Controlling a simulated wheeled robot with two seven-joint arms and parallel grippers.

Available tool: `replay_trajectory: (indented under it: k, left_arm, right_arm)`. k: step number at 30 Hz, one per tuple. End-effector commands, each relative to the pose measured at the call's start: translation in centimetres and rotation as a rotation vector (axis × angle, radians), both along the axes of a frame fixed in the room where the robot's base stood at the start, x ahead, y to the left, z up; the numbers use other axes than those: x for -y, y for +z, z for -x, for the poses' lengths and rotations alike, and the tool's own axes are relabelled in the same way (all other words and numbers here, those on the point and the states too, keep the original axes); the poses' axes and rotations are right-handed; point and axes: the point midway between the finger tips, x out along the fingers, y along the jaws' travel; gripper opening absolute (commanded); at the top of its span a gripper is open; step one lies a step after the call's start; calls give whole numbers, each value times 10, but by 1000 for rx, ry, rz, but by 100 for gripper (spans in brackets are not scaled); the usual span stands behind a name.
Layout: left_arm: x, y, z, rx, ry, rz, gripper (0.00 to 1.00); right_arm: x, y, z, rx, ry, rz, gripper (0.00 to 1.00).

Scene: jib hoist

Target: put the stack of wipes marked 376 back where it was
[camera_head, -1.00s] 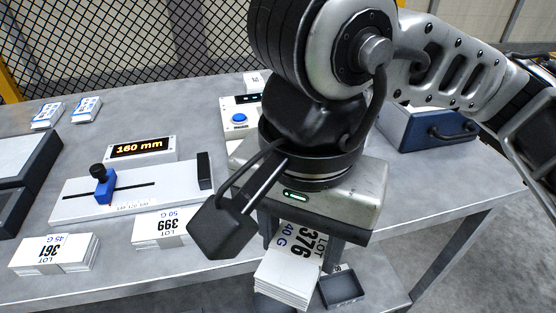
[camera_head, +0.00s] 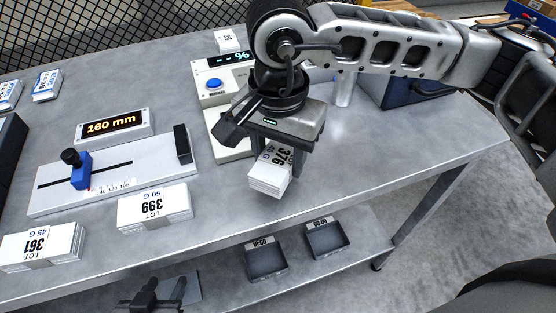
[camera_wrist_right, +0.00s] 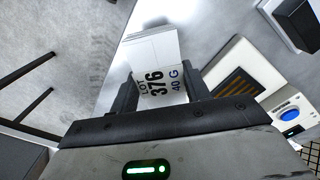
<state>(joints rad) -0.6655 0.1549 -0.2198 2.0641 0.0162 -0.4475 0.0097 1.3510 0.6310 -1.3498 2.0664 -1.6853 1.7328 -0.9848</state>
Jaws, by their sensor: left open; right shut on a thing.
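The stack of wipes marked 376 (camera_head: 268,178) is a white, banded block with "40 G" on its label. My right gripper (camera_head: 277,160) is shut on it and holds it over the bench near the front edge. The right wrist view shows the stack (camera_wrist_right: 152,48) between the two dark fingers, label toward the camera. Whether its underside touches the bench is unclear. My left gripper (camera_head: 163,290) shows only as dark finger parts at the bottom edge, open and empty, away from the stack.
Stack 399 (camera_head: 155,208) and stack 361 (camera_head: 42,246) lie along the front edge. Behind them are a slide gauge (camera_head: 120,178) and a 160 mm display (camera_head: 113,125). A scale with a blue button (camera_head: 213,84) stands behind my right gripper.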

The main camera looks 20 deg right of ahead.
Motion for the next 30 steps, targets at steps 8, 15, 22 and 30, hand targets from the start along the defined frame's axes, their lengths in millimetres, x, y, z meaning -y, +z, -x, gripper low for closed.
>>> replay_trajectory:
  k: [8, 15, 22, 30]
  left_arm:
    - [-1, 6, 0, -4, 0, -5, 45]
    - [-2, 5, 0, -1, 5, -5, 45]
    - [0, -1, -1, -1, 12, 5, 45]
    - [0, 4, -2, -2, 12, 6, 45]
  right_arm:
    - [3, -31, -8, -4, -2, 1, 20]
    - [3, -42, -9, 1, -1, 1, 20]
    - [3, -47, -8, 1, -2, 1, 20]
    - [3, -45, -8, 0, -2, 0, 69]
